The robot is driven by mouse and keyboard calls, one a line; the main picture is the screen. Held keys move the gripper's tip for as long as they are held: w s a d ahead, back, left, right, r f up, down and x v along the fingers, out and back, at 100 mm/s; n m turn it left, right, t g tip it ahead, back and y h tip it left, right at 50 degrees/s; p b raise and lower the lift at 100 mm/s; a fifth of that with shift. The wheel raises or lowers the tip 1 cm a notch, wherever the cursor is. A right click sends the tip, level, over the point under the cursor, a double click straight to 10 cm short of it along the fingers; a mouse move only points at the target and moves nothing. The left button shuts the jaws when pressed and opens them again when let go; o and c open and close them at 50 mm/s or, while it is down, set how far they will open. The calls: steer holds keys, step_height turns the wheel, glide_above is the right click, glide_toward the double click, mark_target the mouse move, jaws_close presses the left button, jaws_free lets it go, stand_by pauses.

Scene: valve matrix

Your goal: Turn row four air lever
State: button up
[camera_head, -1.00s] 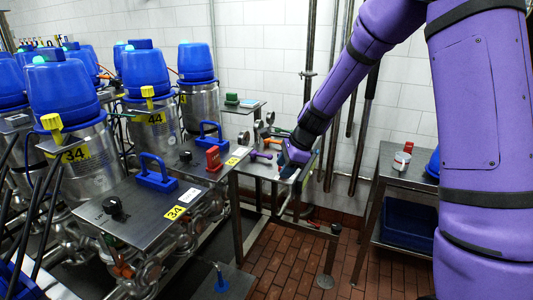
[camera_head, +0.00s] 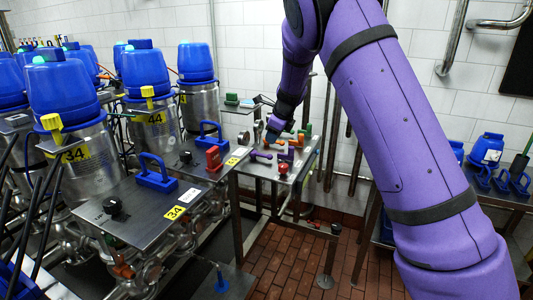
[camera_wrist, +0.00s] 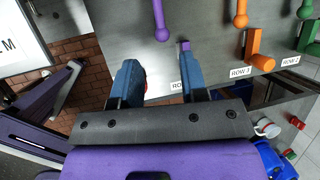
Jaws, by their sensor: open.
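A steel panel (camera_wrist: 212,30) carries coloured levers in the wrist view. A label (camera_wrist: 180,86) starting with "RO" is partly hidden by my right finger, so its row number cannot be read. A purple part (camera_wrist: 185,45) shows just beyond that finger. In the head view my gripper (camera_head: 274,132) is at the far side of the lever table.
An orange lever (camera_wrist: 257,50) and a green lever (camera_wrist: 305,10) sit to the right, by the ROW 3 label (camera_wrist: 241,72) and ROW 2 label (camera_wrist: 290,61). A red knob (camera_head: 283,168) stands on the near side. Blue-topped canisters (camera_head: 145,68) fill the left. Brick floor is open below.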

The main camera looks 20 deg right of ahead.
mark_target(261, 155)
steer(key=x, duration=0.9)
steer(key=shift+w+f, duration=0.1)
steer(key=shift+f, duration=0.1)
steer(key=shift+c, duration=0.4)
jaws_close()
